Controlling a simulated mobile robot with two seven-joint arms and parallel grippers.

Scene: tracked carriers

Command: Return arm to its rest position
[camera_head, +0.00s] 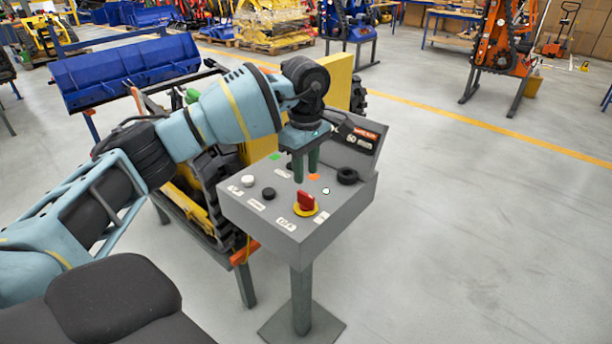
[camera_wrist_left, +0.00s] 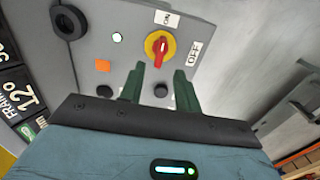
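My left arm (camera_head: 215,112) reaches in from the left over a grey control box (camera_head: 258,215) on a post. My left gripper (camera_head: 305,178) points down over the panel, its green fingers apart with nothing held between them. In the left wrist view the fingers (camera_wrist_left: 160,88) are apart. A black button (camera_wrist_left: 161,90) shows in the gap, and a red rotary switch on a yellow disc (camera_wrist_left: 159,47) lies beyond. In the head view the red switch (camera_head: 306,202) is just in front of the fingers. Whether the fingertips touch the panel cannot be told. My right gripper is not in view.
The panel also carries a black ring (camera_head: 347,177), a white button (camera_head: 248,181) and a black button (camera_head: 268,193). A tracked yellow machine (camera_head: 200,205) stands behind and left of the box, close under my arm. A blue bucket (camera_head: 130,70) is farther back. The floor (camera_head: 480,230) at right is clear.

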